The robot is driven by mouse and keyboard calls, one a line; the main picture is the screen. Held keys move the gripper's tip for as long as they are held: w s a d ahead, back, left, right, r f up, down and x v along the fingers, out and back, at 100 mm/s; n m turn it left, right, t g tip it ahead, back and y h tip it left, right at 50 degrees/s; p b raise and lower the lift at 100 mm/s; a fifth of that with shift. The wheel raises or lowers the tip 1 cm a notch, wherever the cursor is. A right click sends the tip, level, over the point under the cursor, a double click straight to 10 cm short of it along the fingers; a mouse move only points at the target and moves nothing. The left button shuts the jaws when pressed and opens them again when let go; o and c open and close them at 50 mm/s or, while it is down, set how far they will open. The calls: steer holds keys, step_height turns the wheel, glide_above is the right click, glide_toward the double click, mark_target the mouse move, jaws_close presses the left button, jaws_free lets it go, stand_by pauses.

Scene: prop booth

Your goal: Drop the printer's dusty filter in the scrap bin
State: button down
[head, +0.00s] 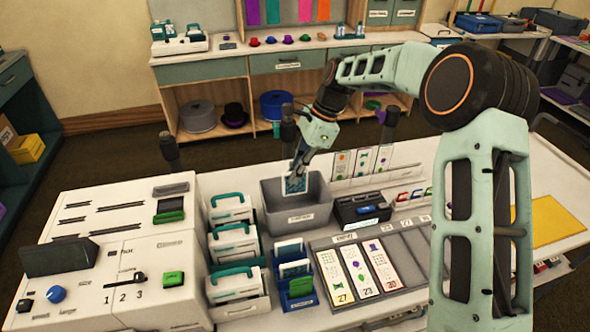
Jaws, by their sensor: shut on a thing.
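My gripper (302,160) is shut on a flat, pale panel with a dark blue edge, which I take to be the dusty filter (295,186). The filter hangs upright, its lower end at the mouth of a grey open-topped bin (301,218) with a white label too small to read. I cannot tell how far inside the rim it reaches. The bin's floor is hidden by its front wall. The white printer (147,259) with a dark screen, blue knob and green-handled parts stands at the left of the table.
White cartridges with teal handles (232,243) stand left of the bin. A black box (362,209) stands close on its right. A grey card tray (408,254) and a blue holder (297,287) are in front. Upright cards (362,162) stand behind right.

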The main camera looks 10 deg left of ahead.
steer(key=c, duration=2)
jaws_free()
steer(key=shift+o, duration=0.2)
steer(key=v, duration=1.2)
